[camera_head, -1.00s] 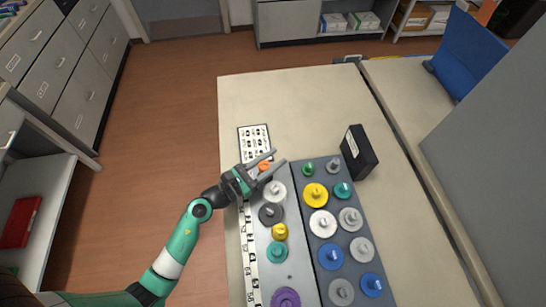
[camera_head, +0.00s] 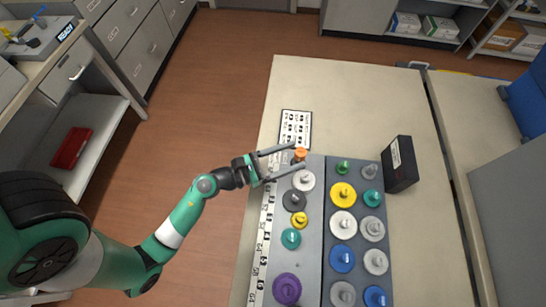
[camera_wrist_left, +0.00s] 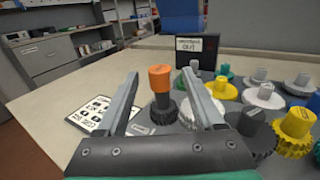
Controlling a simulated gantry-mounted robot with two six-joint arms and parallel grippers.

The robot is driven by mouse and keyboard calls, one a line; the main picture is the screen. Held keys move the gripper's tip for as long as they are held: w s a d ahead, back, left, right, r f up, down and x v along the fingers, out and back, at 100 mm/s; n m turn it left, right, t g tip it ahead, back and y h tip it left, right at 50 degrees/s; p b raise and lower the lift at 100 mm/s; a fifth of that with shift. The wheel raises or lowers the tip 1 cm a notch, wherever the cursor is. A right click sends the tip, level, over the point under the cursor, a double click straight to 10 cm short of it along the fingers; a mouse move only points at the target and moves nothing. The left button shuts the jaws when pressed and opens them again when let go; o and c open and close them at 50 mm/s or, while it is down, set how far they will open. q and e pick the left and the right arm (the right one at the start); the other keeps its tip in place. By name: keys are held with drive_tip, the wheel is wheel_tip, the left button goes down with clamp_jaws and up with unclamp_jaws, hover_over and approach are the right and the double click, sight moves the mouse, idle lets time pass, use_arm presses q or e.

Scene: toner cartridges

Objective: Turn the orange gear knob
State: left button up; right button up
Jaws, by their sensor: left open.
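The orange gear knob (camera_head: 300,154) stands at the far end of the left grey panel (camera_head: 265,250). In the left wrist view the orange knob (camera_wrist_left: 160,78) is an upright orange cylinder on a dark gear base. My left gripper (camera_head: 299,155) is open, with one finger on each side of the orange knob. In the left wrist view its fingertips (camera_wrist_left: 161,80) reach about as far as the knob, with gaps visible on both sides. I cannot tell whether either finger touches it. My right gripper is not in view.
A white gear (camera_head: 304,180) stands close beside the orange knob, near the lower finger. Several coloured gears fill both panels. A printed card (camera_head: 296,128) lies beyond the panel, and a black box (camera_head: 400,165) stands to the right. The far tabletop (camera_head: 350,95) is clear.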

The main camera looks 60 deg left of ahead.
use_arm(q)
drive_tip(key=s, duration=0.5)
drive_tip(key=shift+s+a, duration=0.25)
drive_tip(key=shift+a, duration=0.05)
